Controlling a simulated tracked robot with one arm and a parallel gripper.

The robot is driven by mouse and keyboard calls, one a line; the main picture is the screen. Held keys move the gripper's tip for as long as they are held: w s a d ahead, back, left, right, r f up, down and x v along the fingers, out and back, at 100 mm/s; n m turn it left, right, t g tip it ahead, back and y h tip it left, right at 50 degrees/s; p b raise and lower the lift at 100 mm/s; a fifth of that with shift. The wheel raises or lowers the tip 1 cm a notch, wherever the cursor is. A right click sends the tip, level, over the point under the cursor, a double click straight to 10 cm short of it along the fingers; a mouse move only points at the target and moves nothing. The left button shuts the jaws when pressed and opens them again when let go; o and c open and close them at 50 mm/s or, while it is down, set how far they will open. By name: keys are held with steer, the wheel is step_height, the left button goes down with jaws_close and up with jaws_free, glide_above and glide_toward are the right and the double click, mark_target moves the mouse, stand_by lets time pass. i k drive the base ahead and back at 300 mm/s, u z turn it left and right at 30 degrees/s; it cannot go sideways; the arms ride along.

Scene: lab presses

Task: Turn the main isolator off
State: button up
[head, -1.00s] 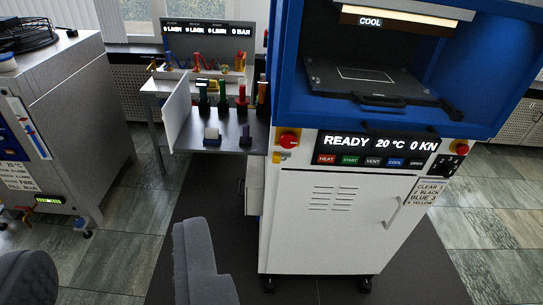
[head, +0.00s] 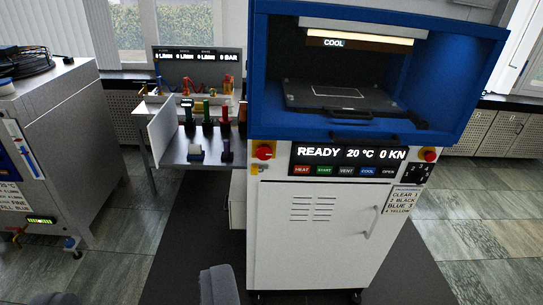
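The main isolator looks to be the red rotary knob on a yellow plate (head: 264,152), at the left end of the press's control panel in the head view. The display beside it reads READY, 20 °C, 0 KN. The knob's exact handle angle is too small to tell. My gripper (head: 134,293) shows at the bottom edge as two dark grey fingers, widely apart with only floor seen between them. It is empty, well apart from the knob, and lower and to the left of it in the picture. Most of the fingers are cut off by the frame.
The blue and white press (head: 310,235) stands ahead, with a red button (head: 428,155) at the panel's right end. A side table (head: 190,153) with coloured handles adjoins its left. A grey machine (head: 60,130) stands at the far left. Dark mat and floor are clear in front.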

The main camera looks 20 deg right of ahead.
mark_target(264, 152)
steer(key=i, duration=0.85)
steer(key=u, duration=0.05)
